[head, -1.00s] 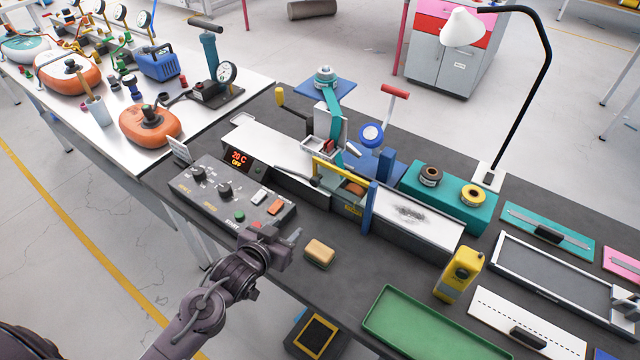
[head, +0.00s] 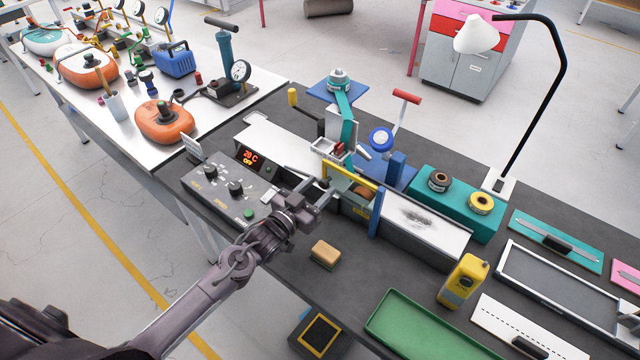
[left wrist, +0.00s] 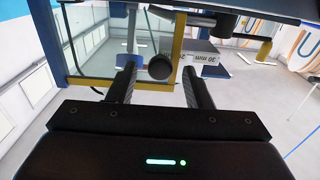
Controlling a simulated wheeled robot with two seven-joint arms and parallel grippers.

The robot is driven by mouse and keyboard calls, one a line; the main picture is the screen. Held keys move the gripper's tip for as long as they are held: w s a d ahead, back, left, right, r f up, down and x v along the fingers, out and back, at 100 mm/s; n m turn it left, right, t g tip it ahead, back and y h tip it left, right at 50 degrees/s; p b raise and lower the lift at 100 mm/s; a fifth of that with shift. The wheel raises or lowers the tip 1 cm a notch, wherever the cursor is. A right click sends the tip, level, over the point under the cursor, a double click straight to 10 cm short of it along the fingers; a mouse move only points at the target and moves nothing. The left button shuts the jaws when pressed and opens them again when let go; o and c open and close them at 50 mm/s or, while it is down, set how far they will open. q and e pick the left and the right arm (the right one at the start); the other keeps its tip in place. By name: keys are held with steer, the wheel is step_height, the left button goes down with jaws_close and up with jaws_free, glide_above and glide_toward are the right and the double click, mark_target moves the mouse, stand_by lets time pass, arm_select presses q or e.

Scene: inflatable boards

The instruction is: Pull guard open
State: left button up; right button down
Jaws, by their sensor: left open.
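The guard (head: 350,172) is a yellow-edged, see-through frame over the middle of the heating machine on the dark bench. In the left wrist view its yellow upright (left wrist: 177,50) and lower yellow bar stand close ahead. A round black knob (left wrist: 159,67) shows between my fingers, apart from both as far as I can tell. My left gripper (head: 318,188) is open at the guard's left front side; its fingers also show in the left wrist view (left wrist: 159,75). In the head view the fingers partly hide the knob area. My right gripper is not in view.
The control box (head: 228,190) with a lit red display lies just left of my gripper. A tan block (head: 325,254) lies in front, with a green tray (head: 425,330) and a yellow bottle (head: 460,282) to the right. A blue post (head: 378,212) stands right of the guard.

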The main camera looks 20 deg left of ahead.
arm_select(q)
steer(key=shift+w+d, duration=0.15)
steer(key=shift+w, duration=0.4)
jaws_close()
